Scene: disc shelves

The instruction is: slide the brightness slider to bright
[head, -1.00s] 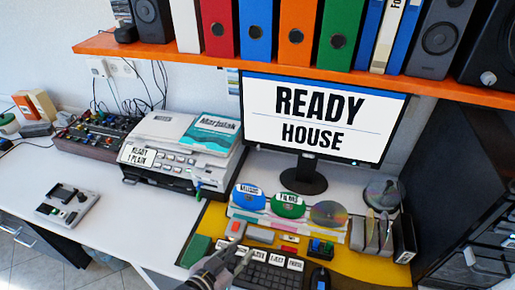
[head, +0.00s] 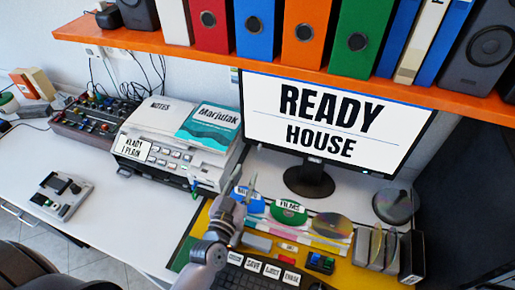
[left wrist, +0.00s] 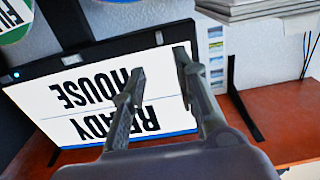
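The monitor (head: 337,118) stands behind the desk's yellow mat and reads "READY HOUSE". It shows upside down and close in the left wrist view (left wrist: 110,97). I cannot make out a brightness slider for certain in either view. My left gripper (head: 238,182) is raised in front of the blue disc (head: 250,203), below and left of the screen. In the left wrist view its two fingers (left wrist: 160,65) are spread, with nothing between them, and overlap the screen. My right gripper is out of view.
A green disc (head: 288,212) and a shiny disc stand right of the gripper. A keyboard (head: 245,279) lies in front. The printer (head: 175,150) is at left, and an orange shelf (head: 215,54) with binders overhangs. A small grey device (head: 62,196) sits on clear white desk.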

